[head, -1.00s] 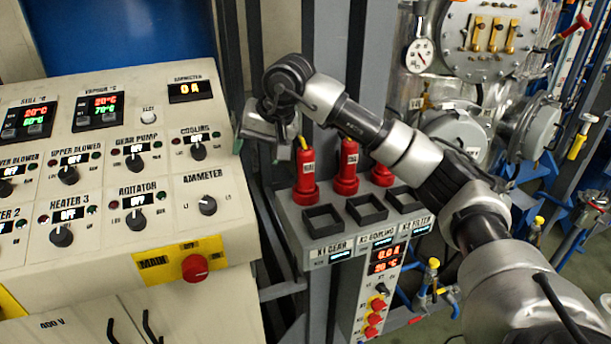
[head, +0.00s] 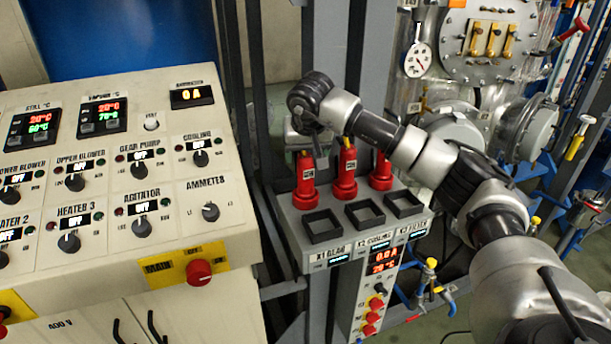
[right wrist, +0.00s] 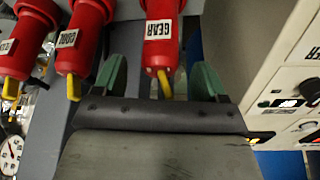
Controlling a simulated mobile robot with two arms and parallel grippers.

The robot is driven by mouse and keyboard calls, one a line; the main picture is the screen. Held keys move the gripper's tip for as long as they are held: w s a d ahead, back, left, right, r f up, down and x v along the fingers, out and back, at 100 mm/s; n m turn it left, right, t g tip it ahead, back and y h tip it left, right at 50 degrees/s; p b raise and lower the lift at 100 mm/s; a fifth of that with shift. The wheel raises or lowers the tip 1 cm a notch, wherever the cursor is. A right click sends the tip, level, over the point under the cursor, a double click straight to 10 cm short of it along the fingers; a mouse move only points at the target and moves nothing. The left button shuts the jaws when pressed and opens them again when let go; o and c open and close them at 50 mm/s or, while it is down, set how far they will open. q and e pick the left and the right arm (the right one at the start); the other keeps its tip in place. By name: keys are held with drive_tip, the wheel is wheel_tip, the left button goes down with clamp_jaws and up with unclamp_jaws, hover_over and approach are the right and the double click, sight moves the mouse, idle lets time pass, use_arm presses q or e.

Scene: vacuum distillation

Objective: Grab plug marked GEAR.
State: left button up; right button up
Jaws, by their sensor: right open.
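The red plug marked GEAR (right wrist: 160,32) has a yellow end and lies between the fingers of my right gripper (right wrist: 162,78) in the right wrist view. The two green fingers are spread, one on each side of the plug's yellow end, with gaps visible. In the head view the GEAR plug (head: 305,182) is the leftmost of three upright red plugs. My right gripper (head: 302,138) is at its upper end, partly hidden. My left gripper is not in view.
Two more red plugs, the middle one (head: 345,172) and the right one (head: 381,172), stand close beside it. Empty square sockets (head: 322,226) lie in front on the grey box. The control panel (head: 110,215) is at left, with a dark frame between.

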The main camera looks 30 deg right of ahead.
drive_tip(key=shift+x, duration=1.15)
clamp_jaws()
